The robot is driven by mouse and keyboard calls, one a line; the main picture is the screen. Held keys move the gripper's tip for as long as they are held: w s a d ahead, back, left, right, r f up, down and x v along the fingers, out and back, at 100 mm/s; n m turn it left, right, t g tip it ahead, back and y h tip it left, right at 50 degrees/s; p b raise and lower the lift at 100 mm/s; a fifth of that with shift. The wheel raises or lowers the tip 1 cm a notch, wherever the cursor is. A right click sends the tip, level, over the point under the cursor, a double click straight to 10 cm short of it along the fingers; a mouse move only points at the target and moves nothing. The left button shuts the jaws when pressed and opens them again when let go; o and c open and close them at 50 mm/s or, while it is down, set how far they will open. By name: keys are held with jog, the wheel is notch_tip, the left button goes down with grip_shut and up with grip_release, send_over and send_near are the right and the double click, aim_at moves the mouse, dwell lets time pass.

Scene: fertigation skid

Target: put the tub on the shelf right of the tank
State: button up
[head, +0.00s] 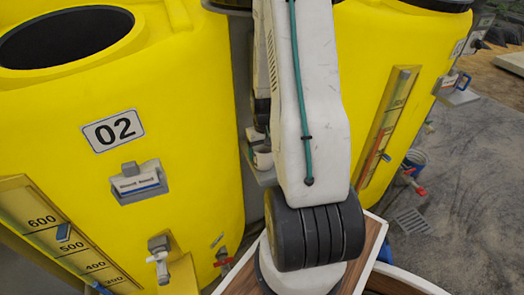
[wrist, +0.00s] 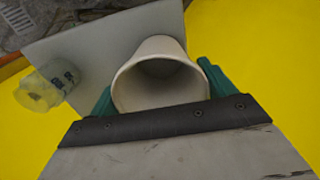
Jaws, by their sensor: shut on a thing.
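My gripper (wrist: 158,88) has its green fingers on both sides of a cream-white open tub (wrist: 157,46) and is shut on it. The tub's open mouth faces the wrist camera and it looks empty. Behind it in the wrist view is a pale grey shelf (wrist: 95,45). In the head view the shelf (head: 266,179) shows in the gap right of the yellow tank marked 02 (head: 190,100), with a small part of the tub (head: 262,158) at it. My arm covers most of both. I cannot tell whether the tub touches the shelf.
A clear jar (wrist: 45,88) is at the shelf's left side in the wrist view, close to the tub. A second yellow tank (head: 375,45) stands right of my arm. Taps (head: 160,262) and a level gauge (head: 60,235) stick out low on the left tank. Open floor (head: 470,170) lies far right.

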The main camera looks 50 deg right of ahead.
jog(key=shift+f, duration=0.15)
jog(key=o, duration=0.9)
notch_tip(320, 180, up, 12)
jog(key=w+a+r+n, duration=0.1)
jog(key=w+a+r, duration=0.1)
jog(key=a+r, duration=0.6)
jog(key=s+a+r+n, duration=0.1)
jog(key=s+a+r, duration=0.3)
jog(key=a, duration=0.3)
jog(key=s+a+r+n, duration=0.2)
jog(key=s+a+r, duration=0.3)
jog(key=a, duration=0.3)
jog(key=s+a+r+n+t, duration=0.1)
jog(key=s+a+r+n, duration=0.1)
jog(key=s+a+r, duration=0.2)
jog(key=shift+s+a+r, duration=0.1)
jog(key=shift+s+a, duration=0.35)
jog(key=shift+a, duration=0.4)
jog(key=shift+s+a+r, duration=0.1)
jog(key=shift+s+a, duration=0.35)
jog(key=shift+a, duration=0.35)
